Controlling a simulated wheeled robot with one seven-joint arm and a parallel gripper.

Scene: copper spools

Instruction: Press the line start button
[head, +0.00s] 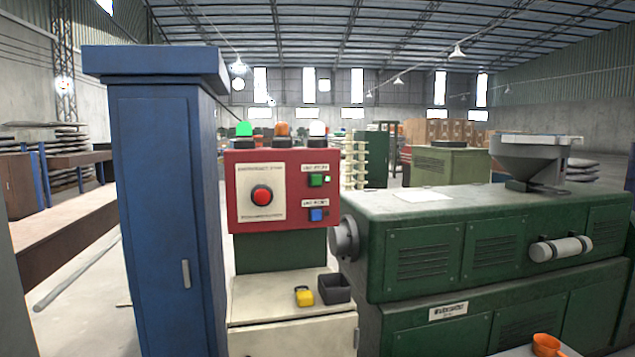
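A red control panel (233,170) stands in the middle of the head view, facing me. A green button (316,180) sits at its upper right, under a small white label too blurred to read surely; it may be the line start button. A small green light (328,179) shows beside it. A blue button (316,215) sits below, under another small label. A large round red button (262,195) is on a white plate at the panel's left. My gripper is not in view, and nothing covers the buttons.
A tall blue cabinet (155,200) stands close on the left. A green machine (420,255) with a grey hopper (530,155) fills the right. Below the panel, a yellow padlock-like object (304,296) and a dark open box (335,289) rest on a cream cabinet top (260,305).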

